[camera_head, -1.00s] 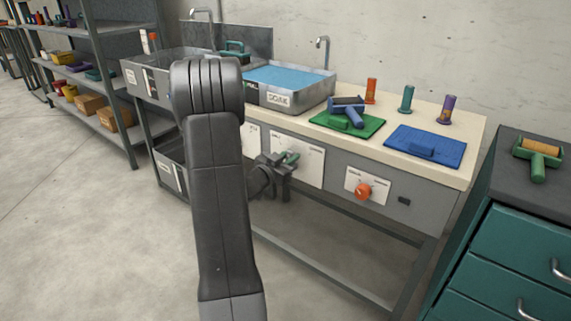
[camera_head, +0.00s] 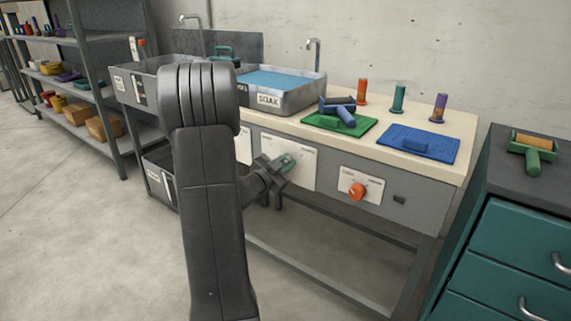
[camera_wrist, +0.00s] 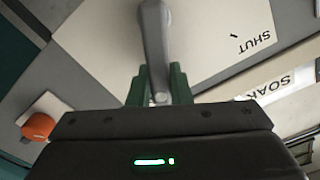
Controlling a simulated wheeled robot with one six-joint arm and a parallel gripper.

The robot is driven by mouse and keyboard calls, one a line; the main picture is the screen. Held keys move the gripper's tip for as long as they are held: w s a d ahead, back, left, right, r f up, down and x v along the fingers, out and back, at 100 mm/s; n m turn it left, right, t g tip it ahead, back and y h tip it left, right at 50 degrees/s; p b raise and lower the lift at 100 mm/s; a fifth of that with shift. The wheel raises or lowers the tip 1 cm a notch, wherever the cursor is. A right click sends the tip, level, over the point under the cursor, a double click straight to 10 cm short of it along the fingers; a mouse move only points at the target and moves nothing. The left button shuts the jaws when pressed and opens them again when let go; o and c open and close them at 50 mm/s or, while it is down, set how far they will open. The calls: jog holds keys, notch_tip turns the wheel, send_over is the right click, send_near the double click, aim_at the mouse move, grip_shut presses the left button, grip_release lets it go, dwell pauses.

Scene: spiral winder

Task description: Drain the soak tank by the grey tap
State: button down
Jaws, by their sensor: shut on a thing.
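The soak tank (camera_head: 308,98) is a metal basin with a SOAK label and blue liquid, set in the bench top. A white plate (camera_head: 304,169) on the bench front lies behind my gripper (camera_head: 287,162). In the wrist view, the green fingers of my gripper (camera_wrist: 158,88) are shut on the grey tap's lever (camera_wrist: 155,42). The lever stands across the white plate (camera_wrist: 215,30), and the word SHUT shows to its right. My gripper hides the lever's pivot and the plate's other wording in the head view.
An orange knob (camera_head: 357,191) sits on another plate to the right. A green mat (camera_head: 338,125), a blue mat (camera_head: 418,143) and several upright tools are on the bench top. A teal drawer cabinet (camera_head: 515,245) stands at right, shelves (camera_head: 90,100) at left.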

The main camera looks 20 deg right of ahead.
jog(key=c, duration=1.3)
grip_release()
jog(key=shift+s+a, duration=0.1)
jog(key=p+v, duration=0.2)
jog(key=v, duration=1.1)
jog(key=shift+s+a+p, duration=0.2)
jog(key=shift+p, duration=0.2)
